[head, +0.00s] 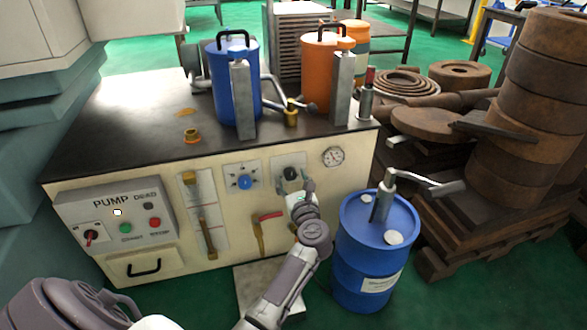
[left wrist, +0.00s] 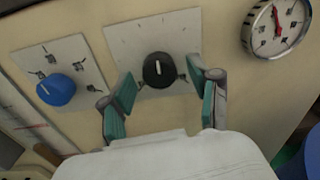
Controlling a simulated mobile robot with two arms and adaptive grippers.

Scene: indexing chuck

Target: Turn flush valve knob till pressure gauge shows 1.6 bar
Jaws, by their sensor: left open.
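A black knob (head: 290,174) with a white pointer line sits on a pale plate on the cream front panel. In the left wrist view the black knob (left wrist: 159,70) has its line pointing nearly straight up. My left gripper (head: 295,187) is open just in front of it. In the left wrist view the gripper's teal-padded fingers (left wrist: 162,82) stand either side of the knob, apart from it. The round pressure gauge (head: 333,156) is to the right; it also shows in the left wrist view (left wrist: 280,24), its value too small to read. My right gripper is not in view.
A blue knob (head: 245,182) is left of the black one. A red-handled valve (head: 268,217) is below. A pump control box (head: 117,222) is at left. A blue drum (head: 372,262) with a hand pump stands close right of my arm. Blue and orange canisters stand on the bench top.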

